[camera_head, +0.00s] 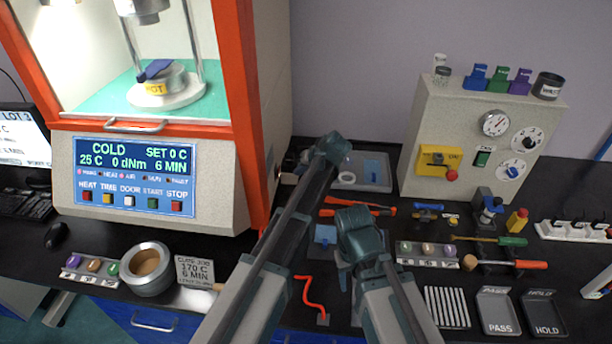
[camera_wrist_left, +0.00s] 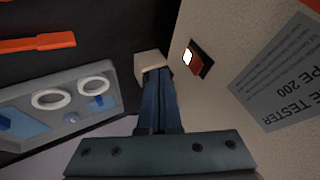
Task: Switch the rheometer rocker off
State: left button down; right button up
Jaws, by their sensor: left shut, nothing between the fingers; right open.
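The rheometer (camera_head: 150,175) stands at the left in the head view, its display lit with "COLD" and "25 C". Its rocker (camera_wrist_left: 199,60), red with a bright white patch, is on the beige side wall in the left wrist view. The arm hides the rocker in the head view. My left gripper (camera_wrist_left: 156,74) is shut and empty, its fingertips left of the rocker and apart from it. In the head view my left gripper (camera_head: 332,147) is beside the rheometer's right side, its fingertips not clearly visible. My right gripper (camera_head: 357,228) is open above the bench.
A small beige block (camera_wrist_left: 148,66) is at my left fingertips; I cannot tell whether they touch. A grey tray with white rings (camera_wrist_left: 50,110) lies nearby. A beige control box (camera_head: 478,135) stands at the right. Tools and small trays crowd the black bench.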

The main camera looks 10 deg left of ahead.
jog(key=shift+p, duration=0.45)
pick_arm(q)
jog(key=shift+w+a, duration=0.1)
jog(key=shift+a, duration=2.05)
jog(key=shift+r, duration=0.1)
pick_arm(e)
jog(key=shift+r, duration=0.15)
pick_arm(q)
jog(key=shift+a+r+h+p, duration=0.1)
jog(key=shift+a+h+p, duration=0.3)
jog(key=shift+p, duration=0.2)
pick_arm(e)
jog(key=shift+r, duration=0.5)
pick_arm(q)
jog(key=shift+r, duration=0.1)
pick_arm(e)
jog(key=shift+r, duration=0.1)
pick_arm(q)
jog(key=shift+a+r+p, duration=0.1)
jog(key=shift+r+p, duration=0.6)
jog(key=shift+p, duration=0.15)
pick_arm(e)
jog(key=shift+r, duration=0.7)
